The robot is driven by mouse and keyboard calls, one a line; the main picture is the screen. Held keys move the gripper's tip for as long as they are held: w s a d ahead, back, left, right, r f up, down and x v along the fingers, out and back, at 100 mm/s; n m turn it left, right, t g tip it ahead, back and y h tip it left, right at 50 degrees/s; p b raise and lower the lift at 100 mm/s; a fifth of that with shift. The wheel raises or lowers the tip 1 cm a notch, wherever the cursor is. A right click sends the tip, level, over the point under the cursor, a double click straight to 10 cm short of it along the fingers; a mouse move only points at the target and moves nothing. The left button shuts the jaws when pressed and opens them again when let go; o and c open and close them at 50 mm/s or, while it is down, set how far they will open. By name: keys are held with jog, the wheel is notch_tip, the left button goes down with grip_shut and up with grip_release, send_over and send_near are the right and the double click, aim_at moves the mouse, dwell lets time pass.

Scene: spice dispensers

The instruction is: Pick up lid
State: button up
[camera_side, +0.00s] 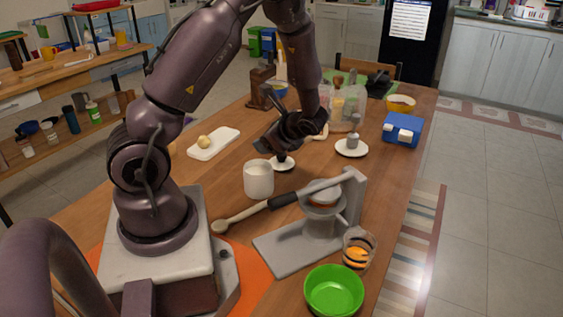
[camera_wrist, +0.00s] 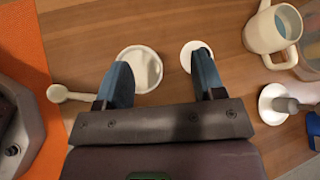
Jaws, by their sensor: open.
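A small round white disc (camera_side: 284,165), which looks like the lid, lies flat on the wooden table just behind a white cup (camera_side: 258,181). In the wrist view the disc (camera_wrist: 187,57) is partly hidden by the right finger, and the cup (camera_wrist: 145,68) is beside the left finger. My gripper (camera_side: 283,150) is above the disc, with its fingers pointing down and a dark fingertip over it. In the wrist view my gripper (camera_wrist: 161,62) has its fingers wide apart with nothing held between them. I cannot tell whether a finger touches the disc.
A white saucer (camera_side: 344,152), clear containers and a blue box (camera_side: 402,130) are to the right. A white board (camera_side: 214,145) lies left.

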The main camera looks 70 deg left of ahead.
jog(key=w+a+f+m+t+y, duration=0.2)
jog(key=w+a+f+m, duration=0.1)
jog(key=a+m, duration=0.2)
jog(key=m+t+y, duration=0.1)
jog(key=m+t, duration=0.1)
jog(key=m, duration=0.2)
send_over(285, 168)
jog(key=d, duration=0.2)
notch_tip(285, 168, down, 7)
jog(key=shift+f, duration=0.1)
jog(key=shift+x, duration=3.85)
jog(key=c, duration=1)
